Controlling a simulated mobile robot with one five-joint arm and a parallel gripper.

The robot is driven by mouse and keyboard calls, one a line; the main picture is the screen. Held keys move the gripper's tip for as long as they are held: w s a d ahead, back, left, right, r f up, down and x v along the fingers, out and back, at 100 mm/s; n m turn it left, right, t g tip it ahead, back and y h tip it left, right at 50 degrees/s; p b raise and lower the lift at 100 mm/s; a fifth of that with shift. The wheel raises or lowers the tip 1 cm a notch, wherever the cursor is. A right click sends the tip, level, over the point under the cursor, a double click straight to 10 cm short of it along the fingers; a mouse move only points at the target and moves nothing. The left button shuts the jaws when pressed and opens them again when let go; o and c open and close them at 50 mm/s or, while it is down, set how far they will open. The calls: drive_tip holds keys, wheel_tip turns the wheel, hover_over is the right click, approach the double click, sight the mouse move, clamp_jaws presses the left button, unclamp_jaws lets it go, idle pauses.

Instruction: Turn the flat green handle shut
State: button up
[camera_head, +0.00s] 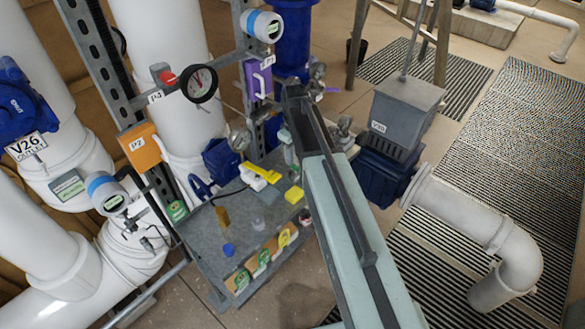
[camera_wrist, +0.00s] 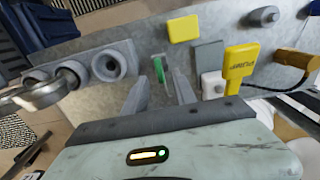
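The flat green handle (camera_wrist: 159,70) is a small narrow bar in the wrist view, beside a thin pale metal part on a grey surface. My gripper (camera_wrist: 160,88) is open. Its two grey fingers reach up from below, one to the left and one to the right of the handle's lower end. I see no contact between the fingers and the handle.
Grey round pipe fittings (camera_wrist: 108,63) lie left of the handle. A yellow block (camera_wrist: 184,28), a grey plate (camera_wrist: 207,55) and a yellow-handled item (camera_wrist: 241,64) sit above and right. A grey bench (camera_head: 205,237) holds small items.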

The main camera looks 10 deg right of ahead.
sight(294, 165)
wheel_tip(294, 165, down, 4)
drive_tip(key=b, duration=0.3)
drive_tip(key=shift+f, duration=0.2)
drive_tip(key=shift+r, duration=0.15)
